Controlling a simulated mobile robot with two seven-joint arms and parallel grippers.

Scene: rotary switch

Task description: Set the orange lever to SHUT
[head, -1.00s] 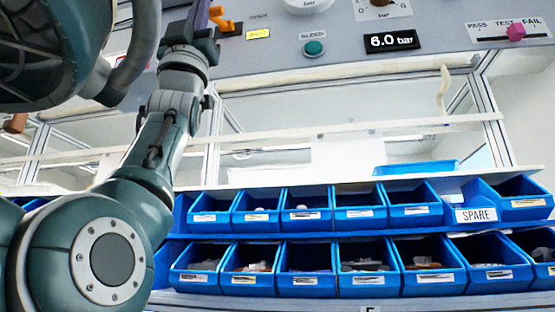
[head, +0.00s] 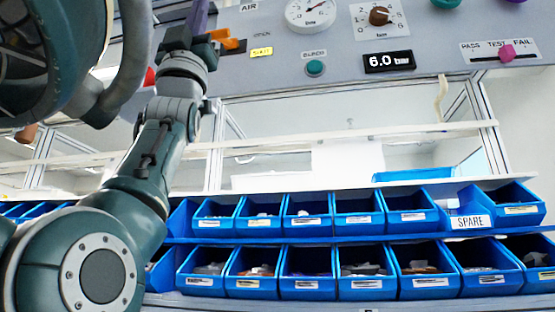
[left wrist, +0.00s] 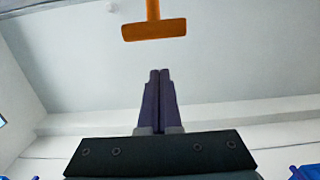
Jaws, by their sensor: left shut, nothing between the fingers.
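The orange lever (head: 229,42) is on the grey panel at the upper left of the head view, partly hidden behind my left gripper. In the left wrist view its orange T-shaped end (left wrist: 153,29) is at the top, with a stem running up out of frame. My left gripper (head: 198,15) has purple fingers. They are shut and empty in the left wrist view (left wrist: 158,75), with a visible gap between their tips and the lever. A small yellow label (head: 261,52) sits right of the lever; its text is too small to read surely. My right gripper is not in view.
The panel also carries a teal button (head: 315,68), a round gauge (head: 310,12), a brown knob (head: 379,16), a 6.0 bar display (head: 388,62) and a pink slider (head: 507,52). Two rows of blue bins (head: 358,226) stand below. The space between panel and bins is open.

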